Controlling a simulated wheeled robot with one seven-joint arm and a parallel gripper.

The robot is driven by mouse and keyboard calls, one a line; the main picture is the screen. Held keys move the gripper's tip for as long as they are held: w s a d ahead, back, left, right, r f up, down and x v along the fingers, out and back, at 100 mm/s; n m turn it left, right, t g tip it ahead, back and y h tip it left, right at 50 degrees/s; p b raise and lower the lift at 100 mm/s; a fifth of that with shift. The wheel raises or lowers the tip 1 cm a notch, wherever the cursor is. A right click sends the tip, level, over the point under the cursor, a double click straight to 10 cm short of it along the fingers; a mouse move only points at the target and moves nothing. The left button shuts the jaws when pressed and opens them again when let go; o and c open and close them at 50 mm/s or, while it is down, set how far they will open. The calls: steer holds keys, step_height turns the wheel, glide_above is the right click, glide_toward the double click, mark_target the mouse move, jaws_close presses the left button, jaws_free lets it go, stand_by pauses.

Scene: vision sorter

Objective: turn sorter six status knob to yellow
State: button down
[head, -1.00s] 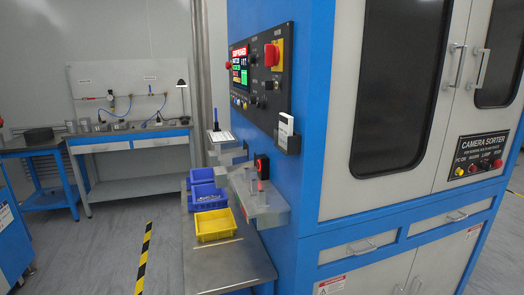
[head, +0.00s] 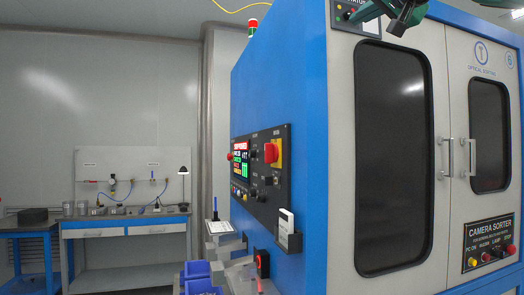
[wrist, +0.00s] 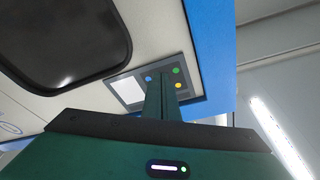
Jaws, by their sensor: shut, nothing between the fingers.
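Sorter six (head: 395,150) is a blue and white cabinet with a "6" badge (head: 509,60) at its upper right. A small dark panel (head: 347,13) sits at the top of its front, cut by the picture edge. In the wrist view the panel (wrist: 192,88) shows blue, green and yellow dots and a white label (wrist: 127,90). The knob cannot be made out there; my fingers cover the panel's middle. My gripper (wrist: 160,84) is shut and empty, its tips in front of the panel. Whether it touches anything is unclear. My green arm end (head: 400,18) shows at the top right.
A dark window (head: 393,150) lies below the panel, with door handles (head: 455,157) to its right. A control console (head: 262,172) with a red button (head: 271,152) is on the blue side. Blue bins (head: 198,277) stand below. A workbench (head: 125,225) is at the far left.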

steer(key=shift+w+a, duration=0.3)
steer(key=shift+w, duration=0.6)
steer(key=shift+r, duration=0.1)
steer(key=shift+s+a+r, duration=0.1)
steer(key=shift+a+r, duration=0.1)
steer(key=shift+a, duration=0.1)
stand_by(0.4)
steer(key=shift+s+a+r, duration=0.1)
steer(key=shift+a+r, duration=0.05)
steer(key=shift+a, duration=0.2)
steer(key=shift+s+a+f, duration=0.1)
steer(key=shift+a+f, duration=0.1)
steer(key=shift+f, duration=0.05)
steer(key=shift+d+r+v, duration=0.1)
steer(key=shift+r+v, duration=0.1)
steer(key=shift+v, duration=0.75)
steer(key=shift+d+r+v, duration=0.15)
steer(key=shift+r+v, duration=0.05)
steer(key=shift+v, duration=0.8)
steer(key=shift+d+r+v, duration=0.1)
steer(key=shift+r+v, duration=0.1)
steer(key=shift+v, duration=0.75)
